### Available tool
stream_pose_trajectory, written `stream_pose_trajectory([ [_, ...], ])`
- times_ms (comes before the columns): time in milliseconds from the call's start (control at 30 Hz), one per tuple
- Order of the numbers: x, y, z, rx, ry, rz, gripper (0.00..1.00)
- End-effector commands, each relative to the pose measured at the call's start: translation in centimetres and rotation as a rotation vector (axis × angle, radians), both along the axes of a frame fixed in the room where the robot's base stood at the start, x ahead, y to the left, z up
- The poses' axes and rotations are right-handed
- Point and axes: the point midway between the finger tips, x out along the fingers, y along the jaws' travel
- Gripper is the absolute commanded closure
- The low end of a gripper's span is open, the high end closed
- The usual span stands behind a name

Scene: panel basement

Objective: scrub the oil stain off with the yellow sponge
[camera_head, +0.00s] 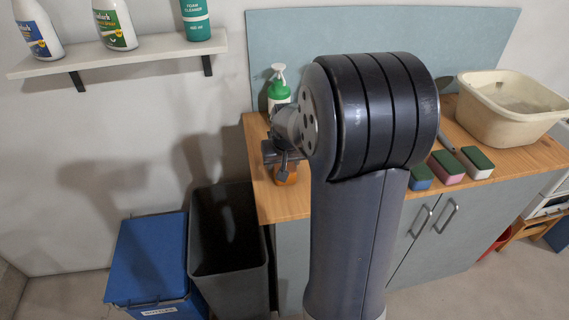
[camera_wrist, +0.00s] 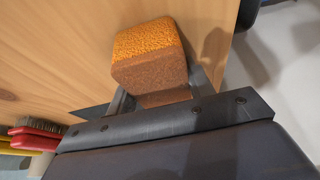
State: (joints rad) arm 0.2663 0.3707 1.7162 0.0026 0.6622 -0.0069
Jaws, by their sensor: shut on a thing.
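My gripper (camera_wrist: 160,98) is shut on the sponge (camera_wrist: 148,55), which looks orange-yellow on top and brown on its sides in the wrist view. In the head view my gripper (camera_head: 283,158) is partly hidden behind my arm, over the left end of the wooden counter (camera_head: 285,203). A small orange part of the sponge (camera_head: 286,176) shows below it. I cannot tell whether the sponge touches the counter. No oil stain can be made out in either view; my arm and the sponge hide part of the counter.
A green pump bottle (camera_head: 279,92) stands behind my gripper. Blue (camera_head: 420,181), pink (camera_head: 447,173) and white (camera_head: 477,168) sponges with green tops lie to the right, near a beige basin (camera_head: 497,120). A black bin (camera_head: 232,275) and blue box (camera_head: 147,262) stand left. Red-handled brush (camera_wrist: 38,132).

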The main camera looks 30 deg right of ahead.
Motion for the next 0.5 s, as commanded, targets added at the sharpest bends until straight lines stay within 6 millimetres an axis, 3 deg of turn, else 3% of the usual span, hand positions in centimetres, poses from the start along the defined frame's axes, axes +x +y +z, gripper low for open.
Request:
stream_pose_trajectory([
  [67,0.1,0.1,-0.1,0.001,0.002,0.001,0.68],
  [200,0.1,0.2,2.6,0.0,-0.001,0.001,0.68],
  [500,0.2,0.3,5.2,0.0,0.0,0.002,0.68],
])
